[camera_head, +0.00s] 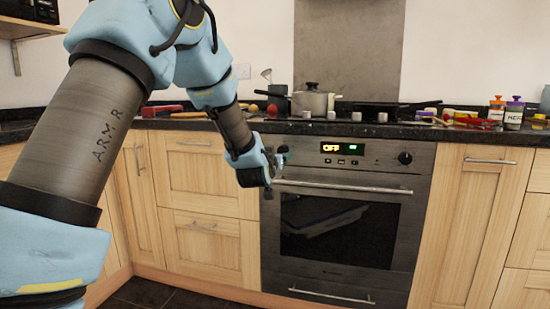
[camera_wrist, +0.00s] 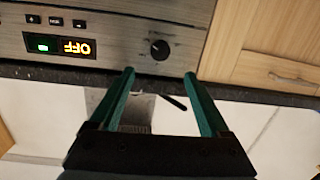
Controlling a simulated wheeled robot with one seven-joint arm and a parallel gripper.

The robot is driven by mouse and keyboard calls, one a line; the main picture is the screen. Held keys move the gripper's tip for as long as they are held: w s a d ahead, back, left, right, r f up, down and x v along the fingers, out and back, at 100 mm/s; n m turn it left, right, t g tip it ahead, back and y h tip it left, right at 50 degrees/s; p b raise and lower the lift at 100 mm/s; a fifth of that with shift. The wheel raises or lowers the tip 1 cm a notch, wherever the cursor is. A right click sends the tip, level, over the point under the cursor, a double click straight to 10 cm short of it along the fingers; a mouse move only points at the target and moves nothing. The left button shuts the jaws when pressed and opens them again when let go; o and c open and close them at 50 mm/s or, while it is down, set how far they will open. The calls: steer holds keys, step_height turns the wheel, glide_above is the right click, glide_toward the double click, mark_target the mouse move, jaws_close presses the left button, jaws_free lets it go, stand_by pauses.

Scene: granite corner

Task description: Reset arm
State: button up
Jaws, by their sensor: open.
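My arm reaches from the left of the head view toward the oven. My gripper (camera_head: 281,163) is in front of the oven's upper left part, near the left end of its door handle (camera_head: 340,187). In the wrist view my gripper (camera_wrist: 158,74) shows two green fingers set apart, with nothing held between them. Whether a finger touches the oven cannot be told. The oven (camera_head: 400,230) is shut, and its display (camera_head: 342,148) reads OFF. The wrist view is upside down and shows the oven knob (camera_wrist: 160,49) beyond the fingers.
A dark granite counter (camera_head: 460,133) runs above the oven and wooden cabinets (camera_head: 205,180). A pot (camera_head: 312,100) stands on the hob. Jars (camera_head: 514,113) and several small items line the counter's right side. The dark floor (camera_head: 150,293) shows at lower left.

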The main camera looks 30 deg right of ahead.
stand_by(0.3)
steer(key=s+a+f+n+g+y, duration=0.15)
steer(key=a+f+y, duration=0.3)
steer(key=a, duration=0.85)
steer(key=a+f+n+g+y, duration=0.1)
steer(key=a+f+g+y, duration=0.3)
steer(key=a, duration=1)
steer(key=s+a+f+n+g+y, duration=0.1)
steer(key=s+a+f+n+g, duration=0.15)
steer(key=s+a, duration=0.65)
steer(key=s+a+f+n+g+y, duration=0.1)
steer(key=s+a+f+g, duration=0.25)
steer(key=s+a, duration=0.6)
step_height(320, 180, up, 26)
steer(key=p, duration=2.6)
steer(key=shift+a, duration=0.25)
steer(key=shift+w, duration=0.1)
steer(key=shift+c, duration=0.2)
